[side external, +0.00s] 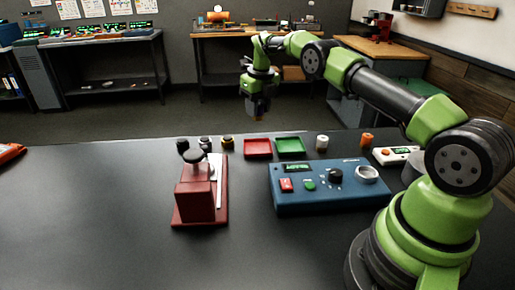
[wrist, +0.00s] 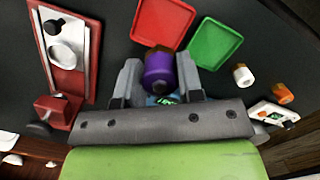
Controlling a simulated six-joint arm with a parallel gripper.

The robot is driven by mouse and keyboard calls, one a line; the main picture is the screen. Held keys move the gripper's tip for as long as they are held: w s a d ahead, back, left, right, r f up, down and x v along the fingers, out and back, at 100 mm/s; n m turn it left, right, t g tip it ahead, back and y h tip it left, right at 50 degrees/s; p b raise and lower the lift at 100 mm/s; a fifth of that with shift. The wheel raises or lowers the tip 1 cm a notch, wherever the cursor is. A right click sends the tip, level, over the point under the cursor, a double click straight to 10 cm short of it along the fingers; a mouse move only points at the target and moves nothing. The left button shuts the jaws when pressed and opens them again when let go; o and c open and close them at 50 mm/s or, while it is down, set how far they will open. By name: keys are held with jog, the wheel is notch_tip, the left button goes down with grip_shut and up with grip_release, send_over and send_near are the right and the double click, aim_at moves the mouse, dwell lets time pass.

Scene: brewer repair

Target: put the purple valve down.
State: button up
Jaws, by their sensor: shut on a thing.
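The purple valve (wrist: 160,72) shows in the wrist view as a purple cylinder between the two fingers. My gripper (wrist: 160,78) is shut on it. In the side view my gripper (side external: 257,108) hangs in the air, pointing down, above the far side of the black table. I cannot make out the valve clearly there. A red tray (side external: 257,148) and a green tray (side external: 290,147) lie side by side on the table below. In the wrist view the red tray (wrist: 162,18) is just beyond the valve, and the green tray (wrist: 216,44) is to its right.
A red stand (side external: 196,195) with a lever is left of a blue control box (side external: 325,195). Several small dark knobs stand behind the red stand. A white cylinder (side external: 322,142) and an orange one (side external: 366,140) stand right of the trays. The table's left part is mostly clear.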

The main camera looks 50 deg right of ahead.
notch_tip(320, 180, down, 10)
dwell(0.5)
jog(key=o, duration=1.1)
jog(key=shift+c, duration=0.2)
